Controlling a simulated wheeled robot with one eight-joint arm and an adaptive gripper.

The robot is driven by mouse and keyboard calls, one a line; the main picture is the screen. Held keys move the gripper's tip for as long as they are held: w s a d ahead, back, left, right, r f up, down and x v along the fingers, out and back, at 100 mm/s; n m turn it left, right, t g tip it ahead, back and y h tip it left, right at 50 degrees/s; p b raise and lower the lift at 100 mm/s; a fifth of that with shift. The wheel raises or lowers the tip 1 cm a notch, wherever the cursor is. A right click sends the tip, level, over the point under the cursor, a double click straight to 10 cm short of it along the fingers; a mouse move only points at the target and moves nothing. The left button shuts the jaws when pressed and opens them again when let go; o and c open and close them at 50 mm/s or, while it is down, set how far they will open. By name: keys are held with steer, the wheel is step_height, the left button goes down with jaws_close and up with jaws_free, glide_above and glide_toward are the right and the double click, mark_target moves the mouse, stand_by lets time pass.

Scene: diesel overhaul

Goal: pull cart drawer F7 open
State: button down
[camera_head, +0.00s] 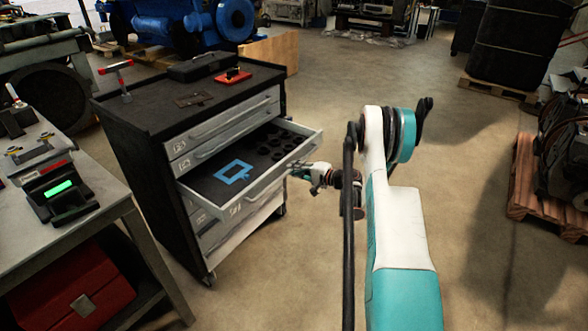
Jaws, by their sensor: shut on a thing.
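The dark tool cart (140,150) stands left of centre with grey drawer fronts. One drawer (205,186), below two closed ones, is pulled well out. It holds dark foam with round cutouts and a blue-outlined square. A label (236,209) on its front is too small to read, so I cannot confirm it is F7. My gripper (303,172) is at the right part of this drawer's front, shut on its handle. The fingertips and the gripped part of the handle are small and partly hidden.
A red tool (232,76) and a black case (200,66) lie on the cart top. A workbench (95,210) with a device stands at left. A pallet (535,190) stands at right. The floor (310,265) before the cart is clear.

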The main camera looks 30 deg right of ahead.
steer(key=c, duration=1.7)
jaws_free()
steer(key=shift+o, duration=0.2)
steer(key=v, duration=1.2)
